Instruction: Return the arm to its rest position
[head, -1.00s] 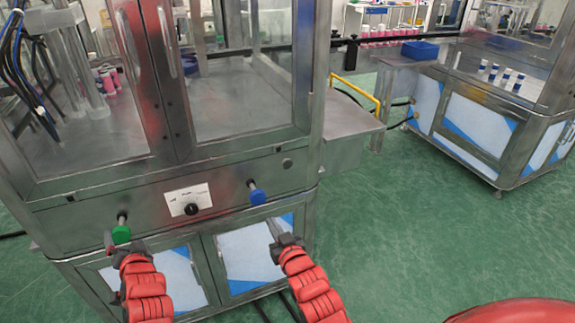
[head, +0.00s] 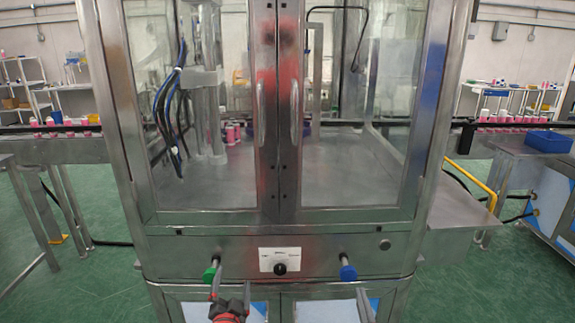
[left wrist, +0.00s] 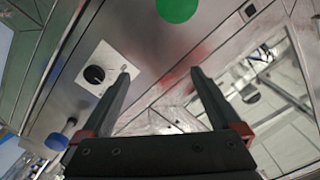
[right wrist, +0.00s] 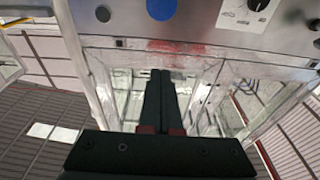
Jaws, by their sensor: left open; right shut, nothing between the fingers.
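My left gripper (head: 230,291) is at the bottom of the head view, below the green button (head: 210,273) on the machine's front panel. In the left wrist view its two fingers (left wrist: 161,74) are apart with nothing between them, and the green button (left wrist: 177,8) shows beyond them. My right gripper (head: 363,302) is below the blue button (head: 347,271), mostly cut off by the frame's bottom edge. In the right wrist view its fingers (right wrist: 161,75) are together and empty, with the blue button (right wrist: 161,9) above them. Both grippers appear apart from the buttons.
The glass-doored machine (head: 340,243) stands directly ahead, with a black knob (head: 280,268) between the buttons. Inside are hoses and pink containers (head: 232,133). A side table (head: 455,212) and a yellow rail (head: 480,185) are on the right. Green floor (head: 95,285) is open on the left.

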